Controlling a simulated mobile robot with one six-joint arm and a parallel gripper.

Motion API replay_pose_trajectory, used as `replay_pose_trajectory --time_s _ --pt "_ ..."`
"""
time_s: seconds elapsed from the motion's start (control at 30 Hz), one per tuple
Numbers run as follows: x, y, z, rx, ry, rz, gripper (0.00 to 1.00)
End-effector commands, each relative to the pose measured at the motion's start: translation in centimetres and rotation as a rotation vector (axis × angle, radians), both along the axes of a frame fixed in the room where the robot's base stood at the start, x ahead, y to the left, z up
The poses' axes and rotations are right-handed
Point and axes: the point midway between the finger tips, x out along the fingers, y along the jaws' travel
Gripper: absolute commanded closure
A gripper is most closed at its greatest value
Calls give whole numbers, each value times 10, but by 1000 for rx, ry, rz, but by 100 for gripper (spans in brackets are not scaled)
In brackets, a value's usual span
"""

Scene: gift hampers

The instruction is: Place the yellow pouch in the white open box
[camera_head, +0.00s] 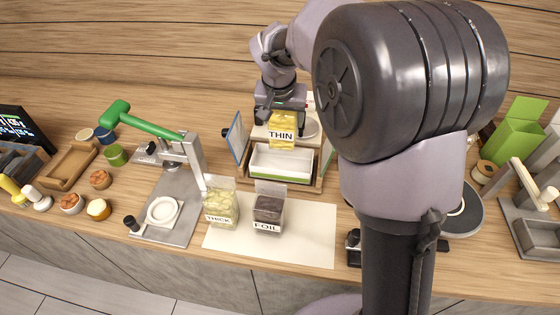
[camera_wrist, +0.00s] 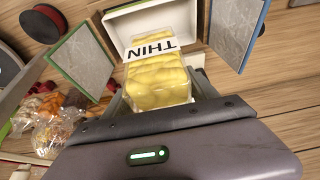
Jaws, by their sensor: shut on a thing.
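The yellow pouch (camera_head: 282,127), clear with yellow contents and a label reading THIN, hangs in my gripper (camera_head: 283,104), which is shut on its top. In the wrist view the pouch (camera_wrist: 158,82) fills the middle, with my gripper (camera_wrist: 160,108) around its near end. The white open box (camera_head: 281,161) has a green lower edge and stands on the counter just below the pouch in the head view. In the wrist view the box (camera_wrist: 125,17) shows beyond the pouch, partly hidden by it. The pouch appears above the box, not resting in it.
A wooden tray or frame (camera_head: 253,181) with upright side panels (camera_head: 236,136) surrounds the box. A THICK pouch (camera_head: 221,206) and a FOIL pouch (camera_head: 268,210) stand on a white mat (camera_head: 305,236) in front. A green-handled press (camera_head: 150,125) stands left. My arm hides the counter at right.

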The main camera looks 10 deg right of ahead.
Motion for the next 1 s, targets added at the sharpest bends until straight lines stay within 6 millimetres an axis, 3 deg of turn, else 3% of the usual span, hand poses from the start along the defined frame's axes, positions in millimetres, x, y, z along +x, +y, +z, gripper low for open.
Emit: replay_pose_trajectory --time_s 0.43,0.8,0.83,0.93,1.0 --pt "0 0 -96 1 2 0 83" --pt "0 0 -101 0 -1 0 83" --pt "0 0 -100 1 0 0 29" --pt "0 0 -99 1 0 0 11" --pt "0 0 -99 0 0 0 11"
